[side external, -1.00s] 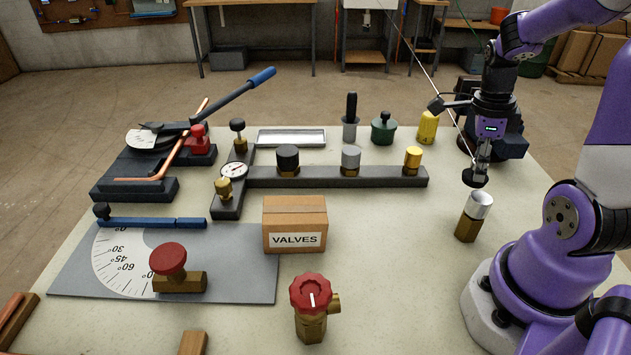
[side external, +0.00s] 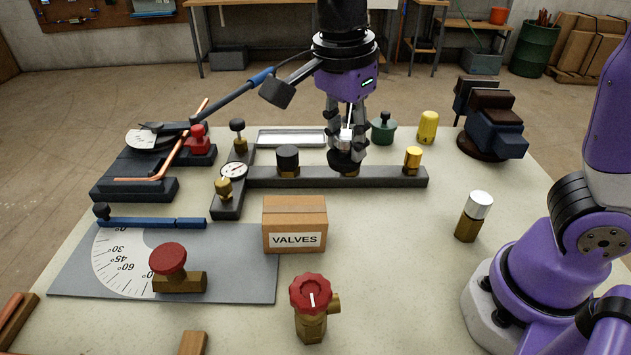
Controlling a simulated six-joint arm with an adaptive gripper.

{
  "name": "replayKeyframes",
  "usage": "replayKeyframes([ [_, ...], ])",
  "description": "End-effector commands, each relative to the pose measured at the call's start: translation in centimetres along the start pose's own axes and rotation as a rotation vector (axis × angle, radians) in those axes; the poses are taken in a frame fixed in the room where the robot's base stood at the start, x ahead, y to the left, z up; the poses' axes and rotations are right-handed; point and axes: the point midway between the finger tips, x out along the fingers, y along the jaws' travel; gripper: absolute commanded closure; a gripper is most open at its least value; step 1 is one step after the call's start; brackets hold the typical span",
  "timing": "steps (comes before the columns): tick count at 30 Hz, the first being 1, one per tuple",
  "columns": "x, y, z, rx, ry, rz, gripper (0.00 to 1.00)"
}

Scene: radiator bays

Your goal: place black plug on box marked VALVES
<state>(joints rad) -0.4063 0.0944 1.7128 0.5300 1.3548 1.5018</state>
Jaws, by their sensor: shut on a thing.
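The black plug (side external: 288,155) sits upright on a brass fitting on the dark rail, left of my gripper. The box marked VALVES (side external: 294,226) is a closed brown carton in front of the rail, with its top bare. My gripper (side external: 346,160) points down over the middle fitting of the rail, where the grey plug stood. Its dark fingertips are shut around that spot and hide the grey plug, so I cannot tell whether it is lifted. The brass fitting (side external: 349,172) shows just below the fingertips.
A red-knobbed valve (side external: 311,306) stands in front of the box. The table between box and cylinder is clear.

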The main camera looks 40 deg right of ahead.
Motion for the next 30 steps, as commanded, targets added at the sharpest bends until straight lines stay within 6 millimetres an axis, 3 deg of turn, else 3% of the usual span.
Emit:
replayKeyframes([
  [1,-0.8,0.3,2.5,-0.117,-0.001,-0.014,1.0],
  [6,-2.6,2.1,8.4,-0.408,-0.002,-0.05,1.0],
  [12,-3.5,3.8,11.6,-0.572,-0.002,-0.068,1.0],
  [20,-2.0,2.1,10.5,-0.591,0.0,-0.069,1.0],
  [30,3.4,-4.3,6.3,-0.59,-0.001,-0.069,1.0],
])
